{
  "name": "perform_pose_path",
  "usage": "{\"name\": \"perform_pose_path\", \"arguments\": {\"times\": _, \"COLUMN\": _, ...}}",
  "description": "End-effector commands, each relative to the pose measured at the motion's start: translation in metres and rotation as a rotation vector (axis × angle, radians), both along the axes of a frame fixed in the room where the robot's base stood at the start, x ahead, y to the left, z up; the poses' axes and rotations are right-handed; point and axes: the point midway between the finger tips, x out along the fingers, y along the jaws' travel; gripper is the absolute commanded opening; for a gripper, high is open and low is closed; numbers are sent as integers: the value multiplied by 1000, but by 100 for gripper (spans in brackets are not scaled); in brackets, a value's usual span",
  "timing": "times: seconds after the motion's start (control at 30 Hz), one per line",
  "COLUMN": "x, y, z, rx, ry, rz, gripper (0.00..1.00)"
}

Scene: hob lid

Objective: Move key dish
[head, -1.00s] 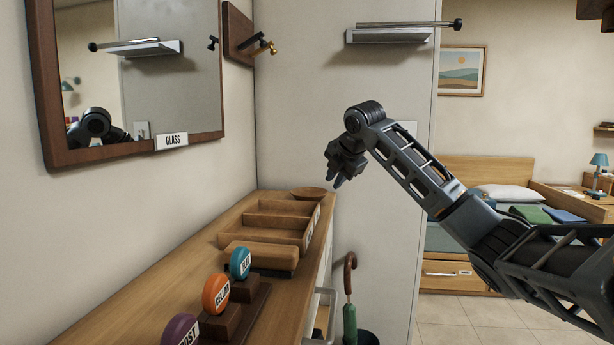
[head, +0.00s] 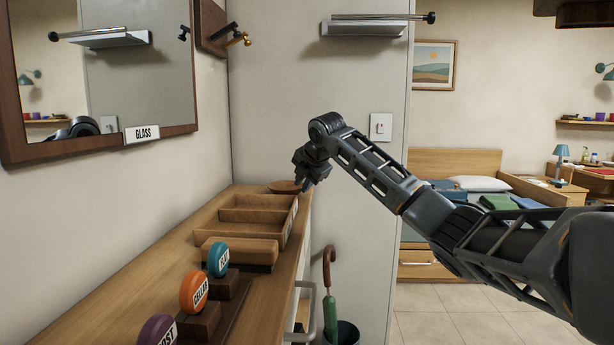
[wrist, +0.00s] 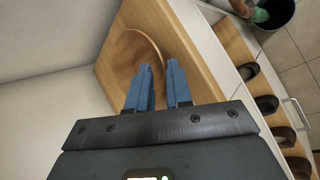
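The key dish, a shallow round wooden dish (head: 283,187), sits at the far end of the wooden cabinet top. In the wrist view the dish (wrist: 128,62) lies just beyond and left of my fingertips. My gripper (head: 304,185) is at the dish's right side, close to the cabinet's edge. In the wrist view its two blue fingers (wrist: 159,68) are apart with a narrow gap, and the dish's rim shows near that gap. I cannot tell whether a finger touches the rim. The left finger hides part of the dish.
A divided wooden tray (head: 225,214), a wooden block (head: 238,252) and labelled round knobs (head: 194,293) stand nearer on the cabinet top (head: 130,290). A mirror (head: 100,70) and hooks (head: 235,40) are on the walls. An umbrella (head: 329,300) stands in a bin beside the cabinet.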

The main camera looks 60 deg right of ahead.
Motion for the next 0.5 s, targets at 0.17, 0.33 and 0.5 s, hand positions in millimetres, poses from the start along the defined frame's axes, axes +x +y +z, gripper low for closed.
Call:
{"name": "perform_pose_path", "arguments": {"times": 0.17, "x": 9, "y": -6, "z": -12, "rx": -1, "ry": 0, "rz": 1, "gripper": 20}}
{"name": "perform_pose_path", "arguments": {"times": 0.33, "x": 11, "y": -8, "z": -14, "rx": -1, "ry": 0, "rz": 1, "gripper": 20}}
{"name": "perform_pose_path", "arguments": {"times": 0.5, "x": 11, "y": -8, "z": -14, "rx": -1, "ry": 0, "rz": 1, "gripper": 20}}
